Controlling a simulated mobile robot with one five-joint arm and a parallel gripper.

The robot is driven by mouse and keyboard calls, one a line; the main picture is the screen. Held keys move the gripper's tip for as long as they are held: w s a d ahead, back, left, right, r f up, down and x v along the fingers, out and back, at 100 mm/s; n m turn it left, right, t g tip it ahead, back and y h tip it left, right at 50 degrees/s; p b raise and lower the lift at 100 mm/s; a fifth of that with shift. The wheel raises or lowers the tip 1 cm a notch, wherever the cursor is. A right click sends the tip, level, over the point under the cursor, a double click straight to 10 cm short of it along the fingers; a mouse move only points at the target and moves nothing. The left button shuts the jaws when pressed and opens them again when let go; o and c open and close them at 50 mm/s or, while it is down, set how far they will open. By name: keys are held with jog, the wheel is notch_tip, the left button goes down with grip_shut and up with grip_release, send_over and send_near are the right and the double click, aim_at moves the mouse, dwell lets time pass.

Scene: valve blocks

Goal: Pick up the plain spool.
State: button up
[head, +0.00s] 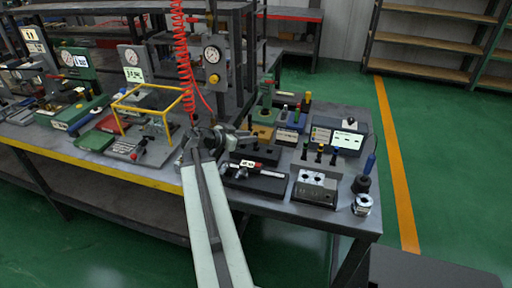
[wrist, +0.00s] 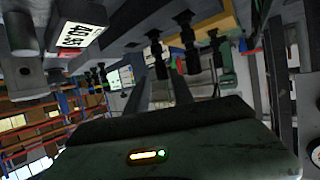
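I cannot tell for sure which part is the plain spool. A short silver-and-white cylinder (head: 362,204) stands at the right front corner of the bench, with a dark round part (head: 361,184) just behind it. Small metal parts (head: 241,173) lie by a black block at the bench front. My gripper (head: 236,136) is at the end of my outstretched arm, over the middle of the bench, well left of the silver cylinder. In the wrist view two grey fingers (wrist: 163,94) stand apart with a gap, and I see nothing held between them.
A grey valve block (head: 317,187) with several dark plungers stands left of the cylinder. A grey box (head: 340,136) with a lit panel is behind it. A yellow frame (head: 150,105) and a hanging red coiled hose (head: 181,60) are close to my arm's left.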

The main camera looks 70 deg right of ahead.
aim_at(256, 144)
jog(key=b+x, duration=0.1)
jog(key=x, duration=0.2)
jog(key=b+x, duration=0.2)
jog(key=x, duration=0.2)
jog(key=shift+d+f, duration=0.3)
jog(key=shift+f, duration=0.05)
jog(key=shift+r, duration=0.1)
grip_shut()
